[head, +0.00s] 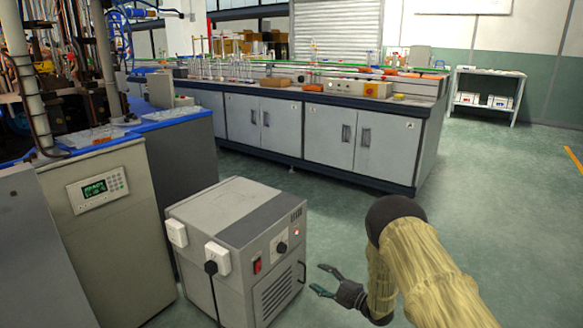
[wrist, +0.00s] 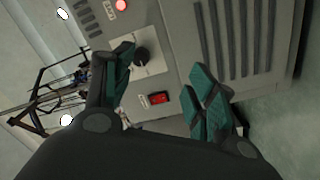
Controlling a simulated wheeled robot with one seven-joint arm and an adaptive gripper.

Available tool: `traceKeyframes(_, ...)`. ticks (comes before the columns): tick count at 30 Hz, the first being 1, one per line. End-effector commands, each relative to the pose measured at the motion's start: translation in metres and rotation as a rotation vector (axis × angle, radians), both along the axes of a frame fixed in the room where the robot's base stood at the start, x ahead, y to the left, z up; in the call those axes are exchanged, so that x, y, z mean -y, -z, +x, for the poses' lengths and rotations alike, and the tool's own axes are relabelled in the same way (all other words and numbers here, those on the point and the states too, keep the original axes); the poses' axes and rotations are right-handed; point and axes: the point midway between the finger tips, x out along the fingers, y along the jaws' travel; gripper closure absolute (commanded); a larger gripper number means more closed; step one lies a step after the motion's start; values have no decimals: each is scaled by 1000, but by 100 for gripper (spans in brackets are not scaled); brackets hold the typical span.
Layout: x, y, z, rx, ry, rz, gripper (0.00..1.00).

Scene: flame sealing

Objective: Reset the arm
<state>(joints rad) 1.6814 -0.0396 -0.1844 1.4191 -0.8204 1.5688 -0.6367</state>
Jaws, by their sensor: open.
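My gripper (head: 328,281) is at the lower middle of the head view, at the end of my arm, which is in a tan sleeve. Its jaws are open and empty, with a gap between the fingers. It is close to the front of a grey box-shaped machine (head: 222,228). In the wrist view my gripper (wrist: 160,90) shows its two teal-padded fingers apart. Between and beyond them are the machine's black knob (wrist: 141,57) and red switch (wrist: 159,98). A small red light (wrist: 120,5) is lit near the top edge. I cannot tell the exact gap to the machine.
A taller cabinet (head: 110,235) with a green display stands left of the machine. A long lab bench (head: 330,130) with glassware runs across the back. A white shelf table (head: 485,92) is at the far right. The green floor (head: 500,210) is clear on the right.

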Motion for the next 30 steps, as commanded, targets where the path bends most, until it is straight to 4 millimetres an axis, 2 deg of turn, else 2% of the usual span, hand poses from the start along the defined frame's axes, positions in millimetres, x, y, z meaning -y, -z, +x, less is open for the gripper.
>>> traceKeyframes(1, 8, 17, -12, -80, 54, 8, 43)
traceKeyframes(5, 31, 62, -51, -318, 217, 33, 43)
traceKeyframes(8, 49, 97, -93, -512, 350, 54, 43)
traceKeyframes(12, 70, 136, -161, -765, 525, 82, 43)
traceKeyframes(15, 81, 156, -215, -931, 645, 100, 43)
traceKeyframes(18, 90, 170, -270, -1087, 760, 115, 43)
traceKeyframes(22, 98, 179, -344, -1276, 905, 127, 43)
traceKeyframes(27, 104, 176, -438, -1496, 1088, 134, 43)
traceKeyframes(30, 106, 169, -484, -1594, 1178, 133, 43)
